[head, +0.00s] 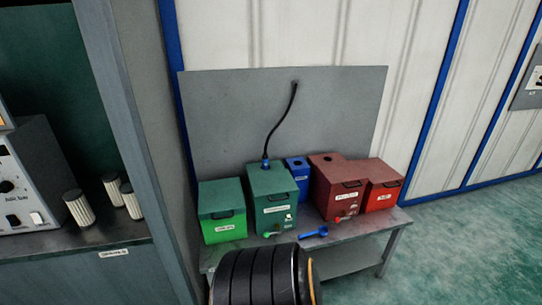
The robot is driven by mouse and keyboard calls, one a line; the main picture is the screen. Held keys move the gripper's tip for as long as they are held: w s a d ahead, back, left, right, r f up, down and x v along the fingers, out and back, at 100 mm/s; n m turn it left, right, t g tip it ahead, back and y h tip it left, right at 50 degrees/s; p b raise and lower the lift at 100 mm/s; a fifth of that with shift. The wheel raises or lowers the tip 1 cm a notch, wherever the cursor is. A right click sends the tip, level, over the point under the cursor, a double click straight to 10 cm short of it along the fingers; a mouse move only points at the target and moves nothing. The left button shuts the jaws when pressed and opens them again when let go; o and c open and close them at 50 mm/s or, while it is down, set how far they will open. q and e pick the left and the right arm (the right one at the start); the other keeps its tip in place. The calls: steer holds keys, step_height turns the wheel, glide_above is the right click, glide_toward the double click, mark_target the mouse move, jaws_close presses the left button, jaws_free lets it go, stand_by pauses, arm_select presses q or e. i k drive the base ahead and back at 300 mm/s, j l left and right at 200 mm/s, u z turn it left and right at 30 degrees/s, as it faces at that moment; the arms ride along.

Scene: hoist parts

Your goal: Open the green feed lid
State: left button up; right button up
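A bright green box with a dark green lid (221,197) stands at the left end of a low grey bench. Its lid looks shut, with a dark handle on its front and a white label below. A taller dark green box (272,195) with a label stands right beside it, and a black hose (279,125) runs from its top to the back panel. I cannot read the labels, so which box is the feed one is unclear. Neither of my grippers shows in this view.
A small blue box (298,175), a dark red box (338,185) and a red box (382,185) stand farther right. A blue scoop (313,232) lies at the bench's front. A dark ribbed cylinder hides part of the bench front. A cabinet post (125,110) rises at left.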

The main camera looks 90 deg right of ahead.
mark_target(277, 185)
steer(key=z, duration=2.8)
